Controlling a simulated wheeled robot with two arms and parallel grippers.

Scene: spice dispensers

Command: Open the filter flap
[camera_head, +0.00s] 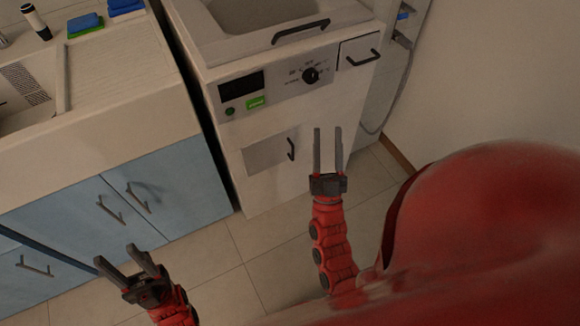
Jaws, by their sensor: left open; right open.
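The filter flap (262,154) is a grey panel low on the front of a white washing machine (282,118). It looks shut and flush with the front. A dark upright handle (291,149) sits at its right end. My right gripper (328,130) is open and empty, its fingers pointing up in the picture, just right of the handle and apart from it in the picture. My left gripper (116,254) is open and empty at the lower left, in front of the blue cabinet doors, far from the flap.
Above the flap are a dial (310,75), a detergent drawer (359,52) and a lid handle (300,30). A sink counter (100,110) with blue cabinets (170,190) stands at left. A wall (490,70) is at right. Tiled floor (265,255) is clear.

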